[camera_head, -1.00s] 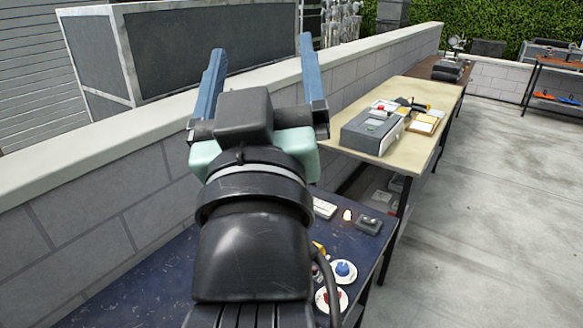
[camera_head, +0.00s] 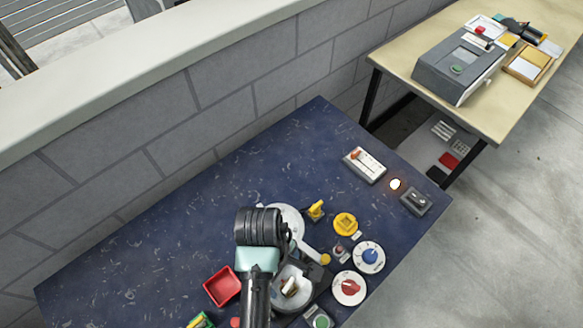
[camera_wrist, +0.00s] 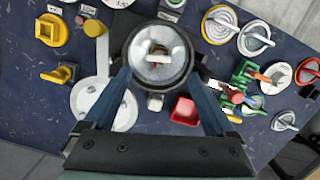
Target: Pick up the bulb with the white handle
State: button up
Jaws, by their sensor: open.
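A round, shiny silver-grey piece (camera_wrist: 158,50) with a white and brownish part in its middle lies just beyond my fingertips in the wrist view. It seems to be the bulb with the white handle, though I cannot be sure. It also shows in the head view (camera_head: 293,284), partly covered by my arm. My gripper (camera_wrist: 160,84) is open and points down, its two blue fingers apart on either side of the piece's near edge. Nothing is held. The fingers are hidden in the head view. A small glowing light (camera_head: 396,184) sits further right on the blue table.
The dark blue table (camera_head: 200,215) holds a red tray (camera_head: 222,287), a white disc (camera_head: 288,218), a yellow knob (camera_head: 345,224), a blue knob (camera_head: 369,257) and a red knob (camera_head: 349,288) close around. The table's back left is clear. A block wall (camera_head: 240,80) runs behind.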

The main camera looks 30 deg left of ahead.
aim_at(288, 285)
jog(key=f, duration=0.6)
jog(key=d+f+p, duration=0.1)
jog(key=f, duration=0.2)
jog(key=shift+d+f, duration=0.1)
jog(key=shift+f, duration=0.1)
jog(key=shift+c, duration=0.3)
grip_shut()
